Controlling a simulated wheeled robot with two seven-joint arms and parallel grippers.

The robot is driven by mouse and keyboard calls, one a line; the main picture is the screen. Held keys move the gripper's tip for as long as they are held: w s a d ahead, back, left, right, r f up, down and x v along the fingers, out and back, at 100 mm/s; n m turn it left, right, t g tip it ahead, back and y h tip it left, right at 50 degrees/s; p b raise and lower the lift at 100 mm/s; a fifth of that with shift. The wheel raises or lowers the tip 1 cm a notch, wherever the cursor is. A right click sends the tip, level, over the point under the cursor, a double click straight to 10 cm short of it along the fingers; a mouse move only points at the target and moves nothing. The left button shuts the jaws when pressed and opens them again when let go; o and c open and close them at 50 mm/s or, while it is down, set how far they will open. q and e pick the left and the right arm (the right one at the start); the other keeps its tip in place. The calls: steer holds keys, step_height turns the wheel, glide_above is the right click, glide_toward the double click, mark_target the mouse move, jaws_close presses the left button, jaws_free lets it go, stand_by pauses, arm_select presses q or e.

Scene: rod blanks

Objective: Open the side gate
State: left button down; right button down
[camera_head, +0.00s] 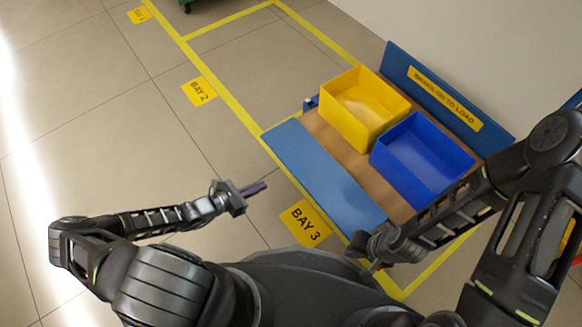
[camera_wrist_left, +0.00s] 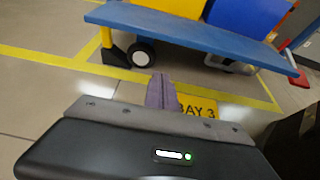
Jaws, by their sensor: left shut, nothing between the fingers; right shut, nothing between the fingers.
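The side gate (camera_head: 325,175) is the blue panel along the near long side of the cart. Its broad face shows from above, and it appears swung outward and down from the brown deck (camera_head: 318,127); its exact tilt is hard to tell. The gate also crosses the top of the left wrist view (camera_wrist_left: 195,38), above a caster. My left gripper (camera_head: 254,188) is shut and empty, apart from the gate and left of it over the floor. Its fingers show in the left wrist view (camera_wrist_left: 159,92). My right gripper (camera_head: 375,265) is shut beside the gate's near end, its fingertips partly hidden.
A yellow bin (camera_head: 335,112) and a blue bin (camera_head: 398,168) stand on the deck. A blue back panel (camera_head: 400,66) with a yellow sign rises behind them against the wall. Yellow lines and a BAY 3 label (camera_head: 305,222) mark the floor. Floor at left is clear.

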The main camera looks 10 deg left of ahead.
arm_select(q)
steer(key=shift+f, duration=0.2)
arm_select(e)
steer(key=shift+f, duration=0.25)
